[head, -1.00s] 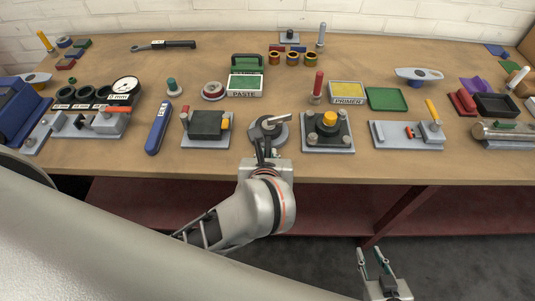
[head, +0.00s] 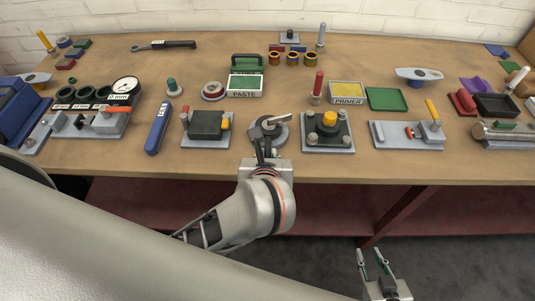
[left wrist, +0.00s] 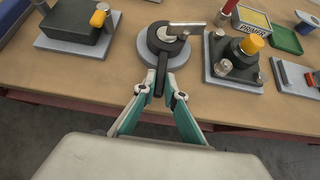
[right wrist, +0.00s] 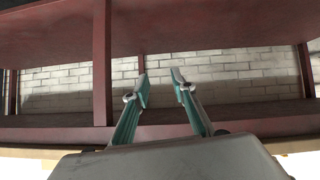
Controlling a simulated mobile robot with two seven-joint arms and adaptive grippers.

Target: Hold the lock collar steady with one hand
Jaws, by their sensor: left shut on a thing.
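The lock collar (left wrist: 158,45) is a dark round ring with a straight handle, seated on a round grey base (left wrist: 143,47) near the bench's front edge. It also shows in the head view (head: 256,133). A metal bar lies across its top. My left gripper (left wrist: 160,92) is shut on the end of the collar's handle, which points toward me. In the head view the left gripper (head: 265,159) partly covers the handle. My right gripper (head: 374,264) is open and empty, low in front of the bench; its spread fingers show in the right wrist view (right wrist: 160,92).
Left of the collar stands a dark block with a yellow knob (head: 208,124) on a grey plate. Right of it is a plate with a yellow-topped hub and posts (head: 328,146). A blue tool (head: 158,128) lies further left. Bare wood shows between the fixtures.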

